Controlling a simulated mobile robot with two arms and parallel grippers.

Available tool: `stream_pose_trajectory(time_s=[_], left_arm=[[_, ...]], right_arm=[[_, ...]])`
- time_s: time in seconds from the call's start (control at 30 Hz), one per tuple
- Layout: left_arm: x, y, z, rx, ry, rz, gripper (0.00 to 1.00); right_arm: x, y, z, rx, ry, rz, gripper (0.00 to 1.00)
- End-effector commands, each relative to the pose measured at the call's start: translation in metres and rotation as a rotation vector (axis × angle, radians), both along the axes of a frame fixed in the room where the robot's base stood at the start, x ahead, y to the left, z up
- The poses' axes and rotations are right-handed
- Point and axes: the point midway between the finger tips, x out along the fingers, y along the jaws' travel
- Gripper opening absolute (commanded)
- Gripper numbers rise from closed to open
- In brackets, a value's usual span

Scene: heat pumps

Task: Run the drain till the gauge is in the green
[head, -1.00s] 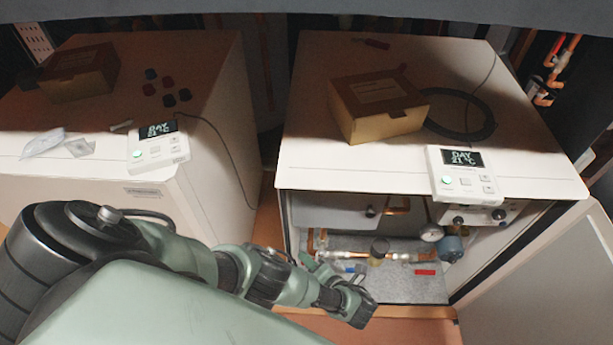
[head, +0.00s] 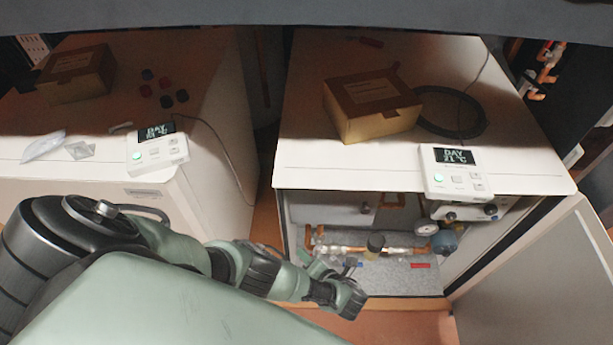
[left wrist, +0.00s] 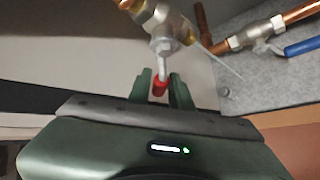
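The open unit shows a small round gauge (head: 427,228); its needle and colours are too small to read. My left gripper (head: 352,297) is in front of the open unit's lower left. In the left wrist view, a brass valve (left wrist: 162,22) has a metal lever with a red tip (left wrist: 160,87). The red tip is between the fingers of my left gripper (left wrist: 162,92), nearer the left finger. The fingers are apart, with a gap at the right of the tip. A blue lever (left wrist: 303,46) is on the copper pipe to the right. My right gripper is out of view.
A thermostat panel (head: 455,172) sits at the unit's front top edge, with a cardboard box (head: 372,105) and a black cable coil (head: 452,112) behind. The open door (head: 535,265) stands at the right. A second unit (head: 215,140) is at the left.

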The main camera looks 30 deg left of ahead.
Motion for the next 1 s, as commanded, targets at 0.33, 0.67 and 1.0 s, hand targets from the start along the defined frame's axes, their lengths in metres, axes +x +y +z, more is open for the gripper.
stream_pose_trajectory(time_s=[0.33,0.67,1.0], left_arm=[[0.0,0.0,0.0,0.001,0.001,0.0,0.37],[0.0,0.0,-0.001,0.018,0.011,-0.001,0.37],[-0.002,0.006,0.007,0.323,0.192,-0.001,0.37]], right_arm=[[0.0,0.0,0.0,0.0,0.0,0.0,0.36],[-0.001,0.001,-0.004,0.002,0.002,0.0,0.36],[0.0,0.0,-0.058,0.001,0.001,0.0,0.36]])
